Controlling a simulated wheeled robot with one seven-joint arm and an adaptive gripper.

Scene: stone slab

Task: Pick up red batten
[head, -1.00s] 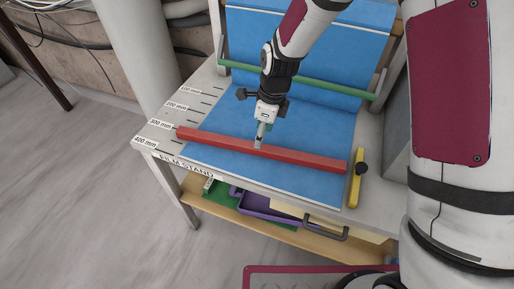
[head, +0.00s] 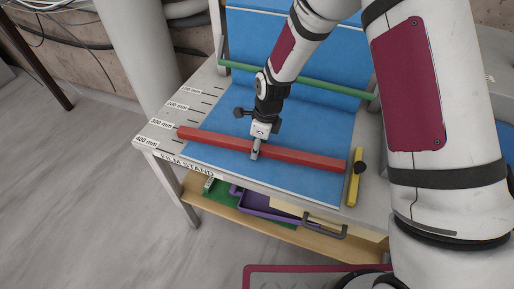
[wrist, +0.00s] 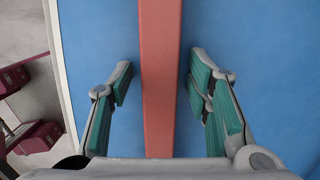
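The red batten (head: 300,157) is a long square bar lying across the front of the blue surface, and it runs top to bottom in the wrist view (wrist: 160,70). My gripper (head: 255,153) is over the batten, left of its middle. In the wrist view my gripper (wrist: 160,80) is open, with one finger on each side of the batten. A gap of blue shows between each finger and the batten. I cannot tell how far the fingertips are above the surface.
A yellow piece with a black knob (head: 354,178) lies beyond the batten's right end. A green bar (head: 310,84) spans the back of the stand (head: 150,133). A purple tray (head: 262,208) sits on the shelf below. The blue surface behind the batten is clear.

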